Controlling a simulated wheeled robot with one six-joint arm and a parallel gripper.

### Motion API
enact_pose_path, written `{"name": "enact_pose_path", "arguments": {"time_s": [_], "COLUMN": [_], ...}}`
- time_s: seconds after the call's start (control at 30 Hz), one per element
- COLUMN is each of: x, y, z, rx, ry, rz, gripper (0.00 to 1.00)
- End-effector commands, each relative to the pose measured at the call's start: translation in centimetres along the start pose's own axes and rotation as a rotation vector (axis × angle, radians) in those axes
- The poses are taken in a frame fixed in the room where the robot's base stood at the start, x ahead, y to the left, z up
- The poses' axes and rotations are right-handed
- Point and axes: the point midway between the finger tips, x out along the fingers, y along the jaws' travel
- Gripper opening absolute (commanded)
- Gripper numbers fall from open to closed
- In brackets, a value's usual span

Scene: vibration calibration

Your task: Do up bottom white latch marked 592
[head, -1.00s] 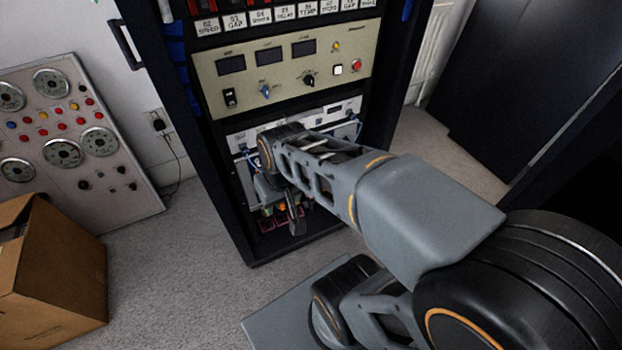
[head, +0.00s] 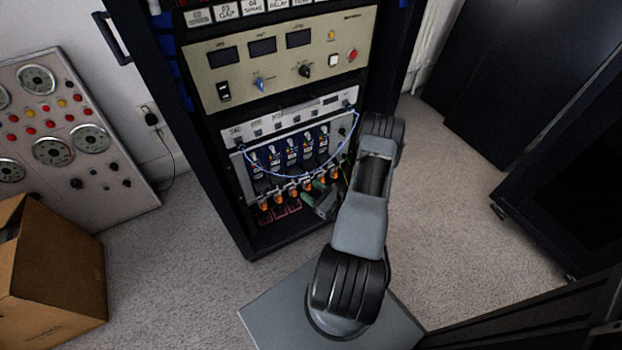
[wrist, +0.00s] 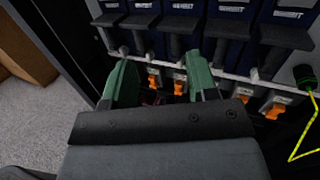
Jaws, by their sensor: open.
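Small pale latches with orange tabs (wrist: 180,87) hang in a row along the lower edge of the rack modules in the wrist view. The row also shows in the head view as orange tabs (head: 265,203). No mark 592 can be read, so I cannot tell which latch bears it. My gripper (wrist: 160,82) has its two green fingers apart, with nothing between them touching. Two orange tabs show in the gap, beyond the fingers.
Dark blue modules (head: 291,152) stand above the latches. A blue cable (head: 313,176) loops across them. A yellow-green cable (wrist: 300,140) hangs at right in the wrist view. A cardboard box (head: 52,275) and gauge panel (head: 70,140) stand left. Carpet is clear between.

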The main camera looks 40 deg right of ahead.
Motion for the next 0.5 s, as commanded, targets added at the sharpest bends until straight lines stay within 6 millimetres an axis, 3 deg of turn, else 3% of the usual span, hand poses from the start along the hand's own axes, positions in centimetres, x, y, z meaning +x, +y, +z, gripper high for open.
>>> {"name": "enact_pose_path", "arguments": {"time_s": [0.1,0.27,0.37,0.5], "x": [-2.9,-5.2,-5.5,-4.0], "y": [-1.3,-2.0,-2.4,-3.0], "z": [-3.5,-6.0,-6.7,-7.1], "rx": [0.043,0.064,0.065,0.064], "ry": [0.030,0.058,0.066,0.068], "rz": [-0.193,-0.341,-0.379,-0.389], "gripper": [0.53,0.53,0.53,0.53]}}
